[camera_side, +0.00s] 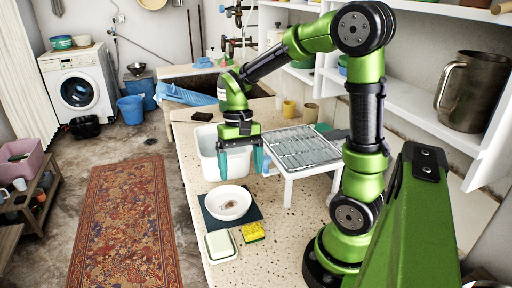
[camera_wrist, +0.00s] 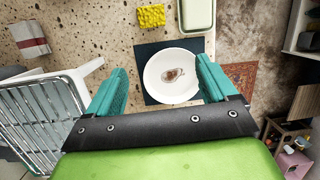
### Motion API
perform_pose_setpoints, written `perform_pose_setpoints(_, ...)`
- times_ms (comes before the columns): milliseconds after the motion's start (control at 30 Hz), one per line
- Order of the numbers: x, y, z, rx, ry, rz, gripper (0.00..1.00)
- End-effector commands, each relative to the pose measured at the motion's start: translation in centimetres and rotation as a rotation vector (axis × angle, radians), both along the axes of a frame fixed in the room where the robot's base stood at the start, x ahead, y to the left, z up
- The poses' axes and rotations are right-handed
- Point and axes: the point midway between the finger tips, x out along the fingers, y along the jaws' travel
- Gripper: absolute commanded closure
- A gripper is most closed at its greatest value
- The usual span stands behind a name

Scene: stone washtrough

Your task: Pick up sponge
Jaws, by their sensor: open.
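A yellow sponge (camera_side: 253,232) lies flat on the speckled counter, at the front right of a white bowl (camera_side: 229,203). A thin darker edge shows along its near side. In the wrist view the sponge (camera_wrist: 151,16) is at the top, beyond the fingertips and apart from them. My gripper (camera_side: 245,170) points down with its two teal fingers apart and nothing between them. It is above the counter, behind the bowl and away from the sponge. In the wrist view my gripper (camera_wrist: 160,80) is open, with the bowl (camera_wrist: 174,75) seen below and between the fingers.
The bowl, with a brown stain inside, sits on a dark mat (camera_side: 211,212). A pale green-and-white dish (camera_side: 221,246) lies left of the sponge. A white rack (camera_side: 299,150) stands right of my gripper, a white tub (camera_side: 210,160) left. A folded striped cloth (camera_wrist: 30,39) lies on the counter.

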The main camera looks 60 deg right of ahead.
Motion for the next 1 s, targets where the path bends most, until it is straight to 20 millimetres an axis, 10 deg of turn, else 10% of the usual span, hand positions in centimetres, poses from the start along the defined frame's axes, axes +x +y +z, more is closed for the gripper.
perform_pose_setpoints(267,-0.4,-0.3,0.2,0.057,0.156,-0.048,0.15)
perform_pose_setpoints(1000,-3.6,3.0,-10.4,0.061,0.157,-0.047,0.15)
